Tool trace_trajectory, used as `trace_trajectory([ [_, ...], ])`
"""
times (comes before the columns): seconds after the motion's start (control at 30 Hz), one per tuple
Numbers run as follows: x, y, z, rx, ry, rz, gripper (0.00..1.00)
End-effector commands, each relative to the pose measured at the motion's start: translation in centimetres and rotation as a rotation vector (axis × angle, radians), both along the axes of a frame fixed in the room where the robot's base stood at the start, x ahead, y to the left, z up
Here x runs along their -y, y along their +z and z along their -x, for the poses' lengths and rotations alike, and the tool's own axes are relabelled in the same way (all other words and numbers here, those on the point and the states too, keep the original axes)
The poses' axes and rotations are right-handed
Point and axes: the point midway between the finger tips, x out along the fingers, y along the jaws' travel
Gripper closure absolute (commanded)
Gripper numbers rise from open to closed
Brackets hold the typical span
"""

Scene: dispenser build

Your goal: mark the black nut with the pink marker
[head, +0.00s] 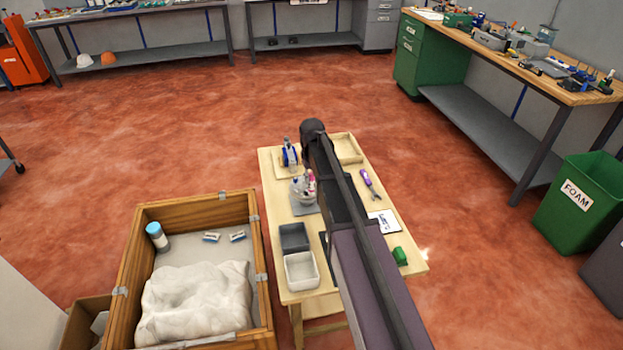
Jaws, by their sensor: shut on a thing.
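My arm reaches over a small wooden table (275,160) and covers much of its middle. My gripper is hidden behind the arm, so its jaws cannot be seen. A small pink item (311,177), possibly the pink marker, shows among whitish items at a holder (303,192) on the table's left side. It is too small to identify surely. I cannot make out the black nut; it may be hidden by my arm or too small.
A grey bin (294,236) and a white bin (301,270) stand at the table's near left. A blue tool (289,152), a wooden tray (348,148), a purple-handled tool (368,180), a printed card (384,221) and a green item (400,256) surround the arm. A wooden crate (257,235) stands left.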

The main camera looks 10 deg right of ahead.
Motion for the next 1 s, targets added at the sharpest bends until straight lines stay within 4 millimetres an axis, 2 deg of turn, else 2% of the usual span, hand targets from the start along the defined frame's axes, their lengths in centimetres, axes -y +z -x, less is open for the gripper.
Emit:
trace_trajectory([
  [0.27, 0.0, 0.5, 0.0, 0.0, 0.0, 0.0, 1.0],
  [1.0, 0.0, 3.6, 0.0, 0.0, 0.0, 0.0, 1.0],
])
